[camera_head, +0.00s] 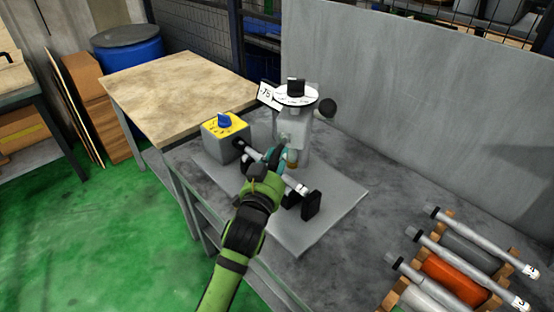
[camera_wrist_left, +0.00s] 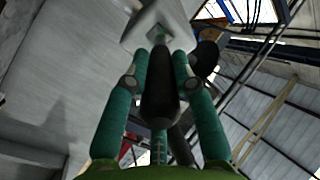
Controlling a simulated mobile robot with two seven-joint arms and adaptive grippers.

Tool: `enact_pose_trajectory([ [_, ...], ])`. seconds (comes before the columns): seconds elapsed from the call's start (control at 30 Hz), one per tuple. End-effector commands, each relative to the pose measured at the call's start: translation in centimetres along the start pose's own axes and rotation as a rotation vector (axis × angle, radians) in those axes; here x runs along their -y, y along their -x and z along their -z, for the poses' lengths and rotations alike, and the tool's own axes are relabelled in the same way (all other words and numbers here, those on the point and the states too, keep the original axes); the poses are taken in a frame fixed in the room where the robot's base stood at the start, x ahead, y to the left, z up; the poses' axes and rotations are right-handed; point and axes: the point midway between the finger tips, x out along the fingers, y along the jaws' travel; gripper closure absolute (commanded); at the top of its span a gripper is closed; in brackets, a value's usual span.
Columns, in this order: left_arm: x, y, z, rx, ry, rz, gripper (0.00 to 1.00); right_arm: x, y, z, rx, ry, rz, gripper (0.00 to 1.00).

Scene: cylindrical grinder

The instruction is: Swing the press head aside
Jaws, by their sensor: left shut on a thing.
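The press head (camera_head: 292,128) is a grey upright block on the small machine, with a white dial (camera_head: 296,95) on top. My left gripper (camera_head: 271,160) is in front of it, with my green arm coming up from below. In the left wrist view, its two teal fingers (camera_wrist_left: 160,62) are shut on a dark handle (camera_wrist_left: 160,100). A thin rod runs from this handle to a pale grey block (camera_wrist_left: 158,25). In the head view the handle is mostly hidden by the gripper. My right gripper is not in view.
A grey box (camera_head: 226,140) with a yellow top and blue knob stands left of the press head. A black ball knob (camera_head: 327,107) sticks out right. A rack of rollers (camera_head: 455,280) lies at the lower right.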

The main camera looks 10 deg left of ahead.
Motion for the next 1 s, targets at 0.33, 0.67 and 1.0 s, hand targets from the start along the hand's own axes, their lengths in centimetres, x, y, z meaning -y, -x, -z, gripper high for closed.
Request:
enact_pose_trajectory([
  [0.33, 0.1, 0.1, -1.1, 0.026, -0.004, 0.001, 0.51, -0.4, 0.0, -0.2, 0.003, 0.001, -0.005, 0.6],
  [0.67, 0.1, 0.2, -0.5, 0.013, -0.003, 0.001, 0.51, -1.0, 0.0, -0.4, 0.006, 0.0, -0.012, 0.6],
  [1.0, 0.1, 5.7, -0.7, 0.018, -0.002, 0.001, 0.51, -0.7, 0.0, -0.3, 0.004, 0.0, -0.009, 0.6],
])
